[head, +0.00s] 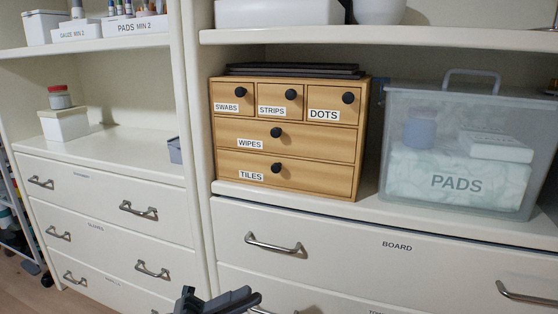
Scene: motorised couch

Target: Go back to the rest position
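My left gripper (217,300) shows only in part at the bottom edge of the head view, as dark grey and black pieces in front of the lower white drawers. Its lower part is cut off by the frame, and I cannot tell whether it is open or shut. Nothing is visibly held in it. My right gripper is not in view.
A wooden drawer box (310,153) with labelled drawers stands on the right cabinet's shelf. A clear bin marked PADS (455,183) stands beside it. Below is the closed BOARD drawer (350,248). A left cabinet (100,205) has closed drawers with metal handles.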

